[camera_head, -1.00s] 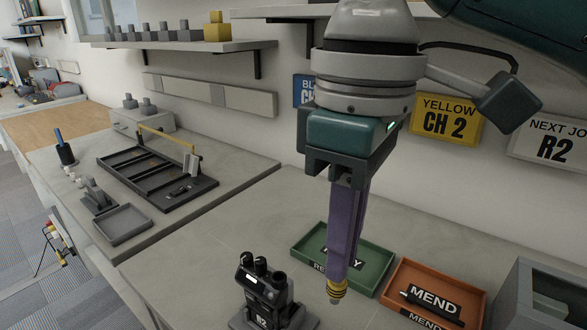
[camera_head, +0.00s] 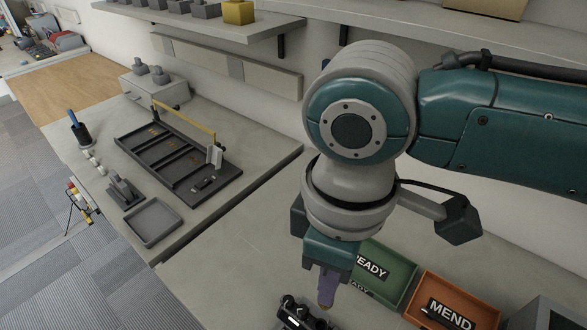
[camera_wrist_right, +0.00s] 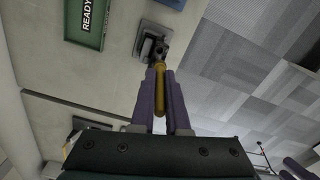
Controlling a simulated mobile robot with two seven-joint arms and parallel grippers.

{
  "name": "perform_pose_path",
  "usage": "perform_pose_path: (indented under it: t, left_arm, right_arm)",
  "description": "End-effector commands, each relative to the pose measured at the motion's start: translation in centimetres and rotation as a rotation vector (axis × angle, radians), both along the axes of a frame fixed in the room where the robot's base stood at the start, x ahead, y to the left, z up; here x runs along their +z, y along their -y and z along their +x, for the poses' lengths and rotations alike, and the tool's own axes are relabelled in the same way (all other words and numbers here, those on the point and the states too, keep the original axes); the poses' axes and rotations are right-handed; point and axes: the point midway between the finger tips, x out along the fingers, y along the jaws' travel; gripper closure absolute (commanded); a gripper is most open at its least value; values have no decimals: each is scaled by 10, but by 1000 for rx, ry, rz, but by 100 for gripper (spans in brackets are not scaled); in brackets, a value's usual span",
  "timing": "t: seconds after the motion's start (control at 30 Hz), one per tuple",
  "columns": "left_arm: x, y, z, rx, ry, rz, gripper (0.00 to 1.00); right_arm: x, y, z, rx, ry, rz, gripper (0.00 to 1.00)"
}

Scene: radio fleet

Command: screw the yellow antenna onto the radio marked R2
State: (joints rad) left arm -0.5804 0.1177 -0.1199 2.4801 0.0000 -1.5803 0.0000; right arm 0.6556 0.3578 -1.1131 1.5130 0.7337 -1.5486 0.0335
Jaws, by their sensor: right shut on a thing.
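My right gripper (camera_head: 326,298) points down with its purple fingers shut on the yellow antenna (camera_wrist_right: 160,78). In the wrist view the antenna runs lengthwise between the fingers, toward the radio. The dark radio (camera_head: 296,312) stands at the bottom edge of the head view, just left of the fingertips; it also shows in the wrist view (camera_wrist_right: 155,46). Its R2 mark is outside the head view now. I cannot tell whether antenna and radio touch. A purple part at the wrist view's lower right corner may be my left gripper; its jaws are unclear.
A green READY tray (camera_head: 398,268) and an orange MEND tray (camera_head: 482,316) lie right of the gripper. A black compartment tray with a yellow handle (camera_head: 178,118) and an empty grey tray (camera_head: 151,222) are on the left bench. The bench left of the radio is clear.

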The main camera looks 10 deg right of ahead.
Motion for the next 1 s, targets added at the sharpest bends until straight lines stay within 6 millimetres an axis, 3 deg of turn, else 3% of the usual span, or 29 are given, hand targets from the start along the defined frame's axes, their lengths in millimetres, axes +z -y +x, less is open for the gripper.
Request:
perform_pose_path:
  t: [0.17, 0.6, 1.0]
  left_arm:
    - [11, 1, 0, 3, -2, -4, 50]
    - [-27, 1, 0, 1, -1, -2, 50]
    - [-33, -2, 0, -5, -1, 7, 50]
  right_arm:
    - [4, 0, 0, 0, 0, 0, 100]
    - [-47, 0, 0, 0, 1, 1, 100]
    - [-58, 0, 0, 0, 1, 1, 100]
